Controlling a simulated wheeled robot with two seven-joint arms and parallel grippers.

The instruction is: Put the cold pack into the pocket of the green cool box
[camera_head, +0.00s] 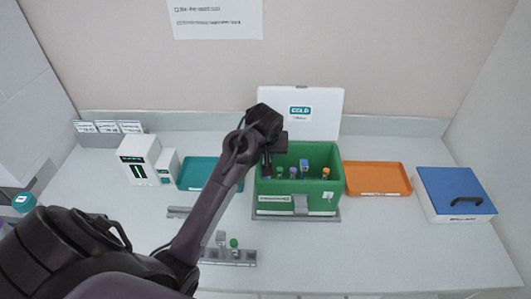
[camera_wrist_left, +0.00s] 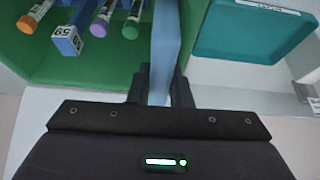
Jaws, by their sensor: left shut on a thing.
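The green cool box (camera_head: 283,203) stands mid-table with its white lid (camera_head: 314,124) open behind it. Several capped tubes stand inside. My left gripper (camera_head: 267,168) is over the box's left end. In the wrist view my left gripper (camera_wrist_left: 160,92) is shut on the blue cold pack (camera_wrist_left: 165,50), a thin slab seen edge-on between the fingers. The pack lies along the box's side, between the green interior and the outside. Its far end runs out of the wrist view, and I cannot tell whether it is in the pocket. My right gripper is not in view.
A teal tray (camera_head: 190,184) is left of the box and an orange tray (camera_head: 378,192) right of it. A blue-lidded white box (camera_head: 455,190) stands far right. A white device (camera_head: 139,163) stands left. A grey rack (camera_head: 230,261) lies in front.

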